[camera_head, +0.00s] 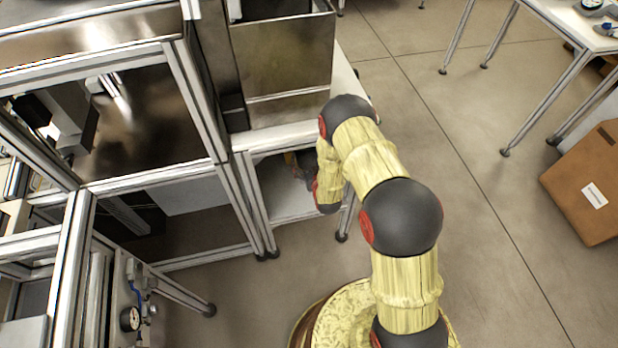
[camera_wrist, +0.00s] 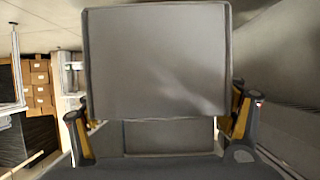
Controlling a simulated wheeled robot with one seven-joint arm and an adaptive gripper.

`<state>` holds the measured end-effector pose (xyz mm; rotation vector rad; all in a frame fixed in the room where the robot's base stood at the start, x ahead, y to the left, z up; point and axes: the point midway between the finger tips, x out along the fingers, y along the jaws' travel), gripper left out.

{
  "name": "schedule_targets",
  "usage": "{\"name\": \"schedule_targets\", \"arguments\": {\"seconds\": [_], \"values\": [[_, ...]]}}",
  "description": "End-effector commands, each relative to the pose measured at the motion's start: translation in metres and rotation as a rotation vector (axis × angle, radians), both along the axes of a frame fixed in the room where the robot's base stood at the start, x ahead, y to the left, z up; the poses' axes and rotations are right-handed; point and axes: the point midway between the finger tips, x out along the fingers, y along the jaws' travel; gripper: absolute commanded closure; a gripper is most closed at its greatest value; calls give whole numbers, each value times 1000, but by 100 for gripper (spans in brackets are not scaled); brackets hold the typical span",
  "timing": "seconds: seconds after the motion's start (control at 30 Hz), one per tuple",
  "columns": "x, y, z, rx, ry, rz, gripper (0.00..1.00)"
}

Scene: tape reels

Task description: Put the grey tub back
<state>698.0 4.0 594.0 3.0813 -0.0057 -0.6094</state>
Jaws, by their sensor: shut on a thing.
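The grey tub (camera_wrist: 157,60) fills the middle of the wrist view, with a flat grey face toward the camera. My gripper (camera_wrist: 160,112) is shut on it, with one finger at the left side and one at the right side. A lower grey panel shows below the face, between the fingers; I cannot tell whether it is part of the tub. The tub's inside and far side are hidden. In the head view my arm reaches left to the open bay under the bench, and the gripper and tub are mostly hidden there.
The bay's light shelf (camera_head: 285,190) lies between aluminium frame posts (camera_head: 245,195). A metal bin (camera_head: 285,60) stands on the bench above. A cardboard box (camera_head: 590,185) is at far right. The floor (camera_head: 490,240) right of my arm is clear.

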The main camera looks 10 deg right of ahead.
Motion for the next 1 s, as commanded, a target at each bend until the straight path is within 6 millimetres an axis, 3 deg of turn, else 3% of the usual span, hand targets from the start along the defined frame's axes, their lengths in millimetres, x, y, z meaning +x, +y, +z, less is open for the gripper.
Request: {"name": "schedule_targets", "arguments": {"seconds": [0.03, 0.2, 0.43, 0.63, 1.0], "values": [[-1, 0, -16, 0, 3, 0, 53], [-1, 0, -43, 0, 3, 0, 53], [0, 0, -57, 0, 1, 0, 53], [-1, 0, -86, 0, 3, 0, 53], [-1, 0, -88, 0, 1, 0, 53]]}}
